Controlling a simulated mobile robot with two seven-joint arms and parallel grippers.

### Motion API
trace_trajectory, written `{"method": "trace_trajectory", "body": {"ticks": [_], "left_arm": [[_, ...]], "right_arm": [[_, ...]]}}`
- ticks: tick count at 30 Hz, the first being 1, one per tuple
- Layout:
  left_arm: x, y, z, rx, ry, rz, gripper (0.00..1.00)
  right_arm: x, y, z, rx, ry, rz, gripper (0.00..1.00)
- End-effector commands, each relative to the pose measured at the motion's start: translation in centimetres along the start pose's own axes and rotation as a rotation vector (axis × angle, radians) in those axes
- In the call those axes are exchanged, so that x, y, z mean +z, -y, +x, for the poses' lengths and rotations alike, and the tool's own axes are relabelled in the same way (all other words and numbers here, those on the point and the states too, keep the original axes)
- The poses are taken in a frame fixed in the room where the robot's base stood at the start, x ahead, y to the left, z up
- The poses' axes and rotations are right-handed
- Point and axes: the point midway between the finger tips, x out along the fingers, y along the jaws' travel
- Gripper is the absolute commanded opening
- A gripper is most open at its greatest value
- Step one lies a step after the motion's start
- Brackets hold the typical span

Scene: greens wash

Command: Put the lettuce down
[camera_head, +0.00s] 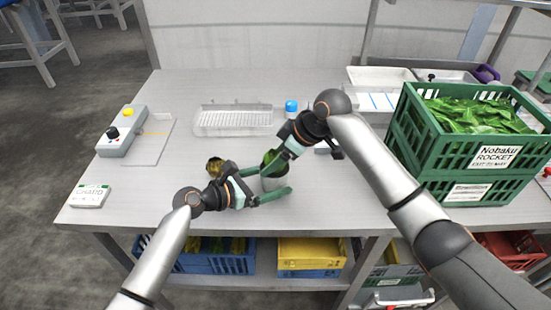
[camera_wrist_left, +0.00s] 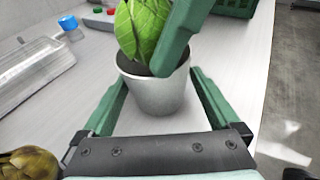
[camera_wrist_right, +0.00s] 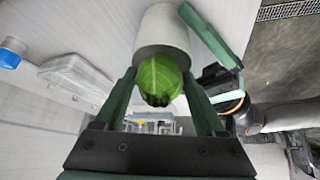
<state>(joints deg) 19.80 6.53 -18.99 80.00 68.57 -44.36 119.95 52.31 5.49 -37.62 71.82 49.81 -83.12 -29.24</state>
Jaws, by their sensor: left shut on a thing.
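The lettuce is a green leafy head (camera_wrist_left: 143,30) sitting with its lower part in the mouth of a light grey pot (camera_wrist_left: 155,93); its base is hidden inside. In the head view the lettuce (camera_head: 270,160) is partly covered by my right gripper. My left gripper (camera_head: 270,183) is shut on the pot, a finger on each side, low over the table. My right gripper (camera_wrist_right: 160,78) has its fingers on either side of the lettuce, apart, with narrow gaps showing in the right wrist view. The lettuce (camera_wrist_right: 160,82) is seen between them there.
An artichoke-like vegetable (camera_head: 215,165) lies left of the pot. A clear tray (camera_head: 233,121) and a blue-capped bottle (camera_head: 291,106) stand behind. Green crates (camera_head: 455,150) fill the right side. A button box (camera_head: 122,130) and a label box (camera_head: 90,196) are at left. The table between is bare.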

Motion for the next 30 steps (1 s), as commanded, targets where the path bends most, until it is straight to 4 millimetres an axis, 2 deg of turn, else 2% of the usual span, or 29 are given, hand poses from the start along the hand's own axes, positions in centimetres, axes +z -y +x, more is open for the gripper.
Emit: {"method": "trace_trajectory", "body": {"ticks": [1, 7, 11, 24, 30], "left_arm": [[0.4, 1.0, 0.5, -0.024, 0.013, 0.005, 0.65], [0.4, 1.0, 0.5, -0.024, 0.013, 0.005, 0.64], [0.5, 1.0, 0.5, -0.024, 0.013, 0.005, 0.58], [0.1, 0.5, 0.2, -0.013, 0.005, 0.002, 0.56], [0.0, 0.4, 0.2, -0.01, 0.002, 0.002, 0.56]], "right_arm": [[2.6, 0.5, 2.3, -0.017, 0.059, 0.017, 0.76], [2.5, 0.5, 2.1, -0.017, 0.059, 0.017, 0.99], [1.9, 0.4, 1.1, -0.016, 0.059, 0.018, 1.0], [1.0, 0.2, -8.5, -0.015, 0.047, 0.017, 1.0], [0.8, 0.2, -10.8, -0.016, 0.045, 0.017, 1.0]]}}
